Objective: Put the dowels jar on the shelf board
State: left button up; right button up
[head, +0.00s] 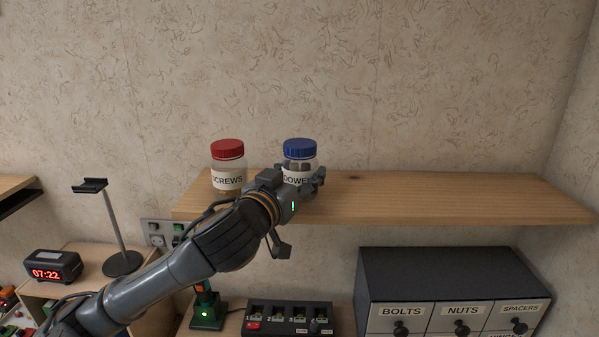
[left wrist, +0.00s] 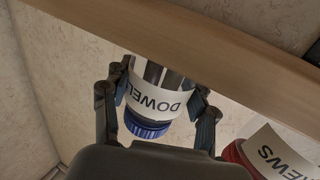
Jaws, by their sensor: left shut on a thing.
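The dowels jar (head: 300,164) is clear with a blue lid and a white label, and stands upright at the shelf board (head: 430,198). My left gripper (head: 303,182) is shut around its label. In the left wrist view, which is upside down, the dowels jar (left wrist: 155,98) sits between the two fingers. The shelf board's front edge (left wrist: 200,48) hides its bottom there, so I cannot tell whether it touches the board. My right gripper is not in view.
A red-lidded screws jar (head: 228,165) stands on the board just left of the dowels jar. The board's right half is bare. Below are a drawer cabinet (head: 440,265), a switch box (head: 287,318), a headphone stand (head: 108,225) and a clock (head: 53,266).

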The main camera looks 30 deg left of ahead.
pick_arm(q)
jog(key=shift+f, duration=0.1)
jog(key=o, duration=1)
jog(key=shift+f, duration=0.1)
jog(key=shift+c, duration=0.2)
jog(key=o, duration=0.4)
